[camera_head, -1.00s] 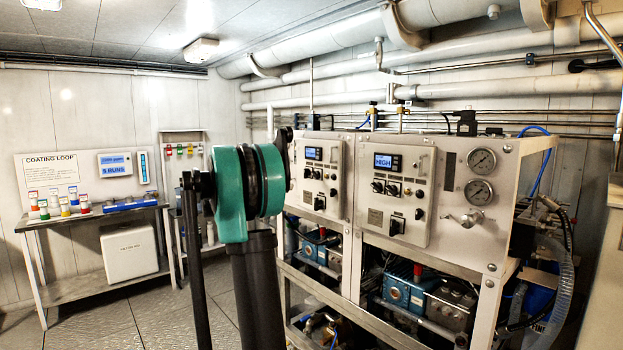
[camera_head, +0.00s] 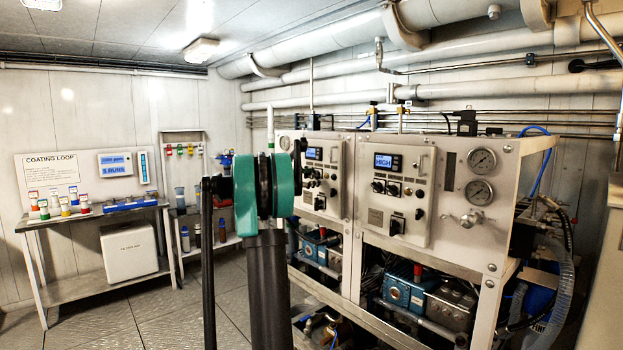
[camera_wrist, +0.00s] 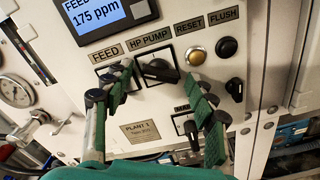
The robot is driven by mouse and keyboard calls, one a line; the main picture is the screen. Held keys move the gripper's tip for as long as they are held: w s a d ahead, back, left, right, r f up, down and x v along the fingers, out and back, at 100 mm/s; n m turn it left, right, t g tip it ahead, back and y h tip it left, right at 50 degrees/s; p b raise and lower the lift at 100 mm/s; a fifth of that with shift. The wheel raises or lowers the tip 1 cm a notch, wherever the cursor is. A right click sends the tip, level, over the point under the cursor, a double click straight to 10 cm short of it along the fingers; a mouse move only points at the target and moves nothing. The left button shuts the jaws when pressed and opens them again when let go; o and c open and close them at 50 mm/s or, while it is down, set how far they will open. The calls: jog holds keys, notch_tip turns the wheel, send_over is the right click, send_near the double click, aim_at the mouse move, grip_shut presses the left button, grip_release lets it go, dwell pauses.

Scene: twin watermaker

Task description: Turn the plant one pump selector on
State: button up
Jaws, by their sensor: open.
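In the wrist view, the plant one panel (camera_wrist: 75,110) carries a plate that appears to read PLANT 1 (camera_wrist: 140,132). The black HP PUMP selector (camera_wrist: 160,72) has its handle lying nearly level in the picture, its right end slightly lower. My gripper (camera_wrist: 160,64) is open, with one green-padded finger on each side of this selector in the picture. I cannot tell whether either finger touches it. The FEED selector is mostly hidden behind the left finger. In the head view, the left panel (camera_head: 325,152) shows beside my arm, and my gripper is hidden.
In the wrist view, a RESET button (camera_wrist: 196,56), a FLUSH button (camera_wrist: 228,47) and a black knob (camera_wrist: 235,88) sit close to the right finger. A lower selector (camera_wrist: 191,128) is partly behind that finger. A second panel (camera_head: 395,200) reading HIGH stands right in the head view.

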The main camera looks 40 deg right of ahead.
jog(key=c, duration=1.2)
jog(key=shift+o, duration=0.2)
jog(key=m, duration=1.1)
jog(key=shift+w+m, duration=0.2)
jog(key=shift+m, duration=0.4)
jog(key=o, duration=1.2)
jog(key=shift+c, duration=0.2)
